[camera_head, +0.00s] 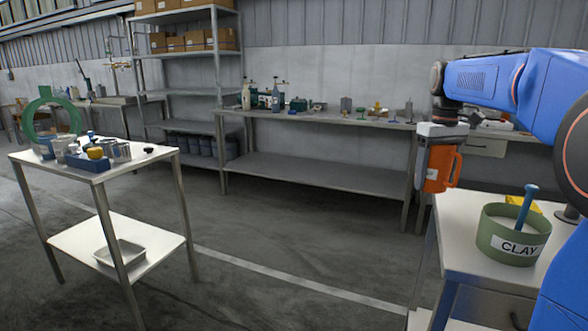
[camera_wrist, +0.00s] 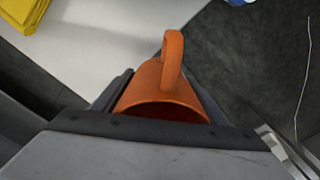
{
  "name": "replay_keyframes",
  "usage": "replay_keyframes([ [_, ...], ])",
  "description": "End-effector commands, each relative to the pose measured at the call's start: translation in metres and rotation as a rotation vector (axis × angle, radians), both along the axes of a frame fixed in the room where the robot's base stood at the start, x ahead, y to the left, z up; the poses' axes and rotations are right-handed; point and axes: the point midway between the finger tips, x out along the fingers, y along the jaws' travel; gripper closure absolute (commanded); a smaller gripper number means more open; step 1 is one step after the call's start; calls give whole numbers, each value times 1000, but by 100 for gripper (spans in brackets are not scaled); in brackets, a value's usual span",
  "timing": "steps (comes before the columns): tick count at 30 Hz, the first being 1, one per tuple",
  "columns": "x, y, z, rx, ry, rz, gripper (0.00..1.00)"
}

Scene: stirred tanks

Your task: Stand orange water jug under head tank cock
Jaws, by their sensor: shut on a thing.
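The orange water jug (camera_head: 441,170) hangs upright from my gripper (camera_head: 443,132), in the air beside the left edge of the near right table. Its handle is on its right side in the head view. In the wrist view the jug (camera_wrist: 155,85) sits between the two dark fingers of my gripper (camera_wrist: 160,105), which is shut on it. There its open mouth and handle show, and the inside is dark, so I cannot tell whether it holds water. I cannot make out the head tank or its cock with certainty in either view.
The right table (camera_head: 465,225) bears a green CLAY tub (camera_head: 513,247) with a blue rod. A long bench (camera_head: 330,118) and shelves (camera_head: 190,92) line the wall. The floor (camera_head: 270,240) between is clear.

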Motion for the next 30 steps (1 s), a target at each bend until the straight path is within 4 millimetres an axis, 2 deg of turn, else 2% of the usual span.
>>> replay_keyframes([
  [8,32,6,-47,0,2,33,58],
  [14,64,13,-104,0,5,61,58],
  [20,97,25,-178,0,8,98,58],
  [25,121,39,-254,1,10,133,58],
  [30,136,56,-333,1,11,171,58],
])
